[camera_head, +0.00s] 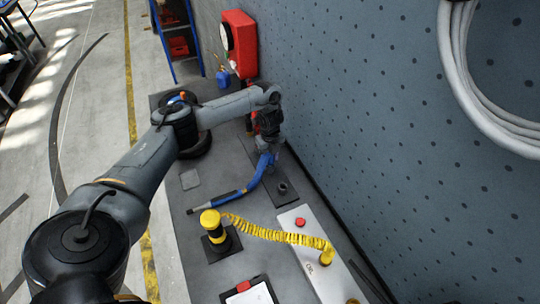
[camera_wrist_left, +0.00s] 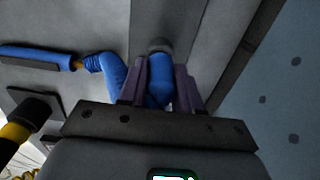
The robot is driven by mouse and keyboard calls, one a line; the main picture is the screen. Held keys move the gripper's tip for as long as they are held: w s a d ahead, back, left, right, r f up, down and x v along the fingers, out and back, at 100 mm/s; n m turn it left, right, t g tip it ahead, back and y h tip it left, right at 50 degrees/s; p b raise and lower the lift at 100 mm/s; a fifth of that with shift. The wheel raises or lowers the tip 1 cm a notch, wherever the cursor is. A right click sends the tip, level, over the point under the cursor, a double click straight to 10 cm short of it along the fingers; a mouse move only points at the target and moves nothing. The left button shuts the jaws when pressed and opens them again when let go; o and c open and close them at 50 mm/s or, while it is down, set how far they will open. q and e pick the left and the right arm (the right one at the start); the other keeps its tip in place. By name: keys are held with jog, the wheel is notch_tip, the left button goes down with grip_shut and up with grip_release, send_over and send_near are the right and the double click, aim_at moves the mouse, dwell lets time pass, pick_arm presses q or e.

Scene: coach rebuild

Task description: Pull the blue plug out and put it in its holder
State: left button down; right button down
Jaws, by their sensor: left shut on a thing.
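The blue plug (camera_head: 264,161) is between the jaws of my left gripper (camera_head: 266,145), above the far part of the dark bench. In the left wrist view the blue plug (camera_wrist_left: 158,82) sits between the two fingers of my left gripper (camera_wrist_left: 160,88), which is shut on it. A round grey end shows beyond the fingers. A blue cable runs from the plug to a blue handle (camera_wrist_left: 35,56) lying on the bench. A dark round socket on a square base (camera_head: 283,188) stands just nearer; I cannot tell if it is the holder. My right gripper is not in view.
A yellow plug (camera_head: 211,222) stands in a black base, its coiled yellow cable (camera_head: 275,235) running to a light panel (camera_head: 303,222) with a red button. A red wall box (camera_head: 239,42) is at the far end. The perforated wall (camera_head: 380,130) closes the right side.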

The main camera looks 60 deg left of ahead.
pick_arm(q)
jog(key=shift+f+b, duration=0.3)
jog(key=shift+f, duration=0.45)
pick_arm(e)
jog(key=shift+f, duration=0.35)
pick_arm(q)
jog(key=c, duration=0.7)
grip_release()
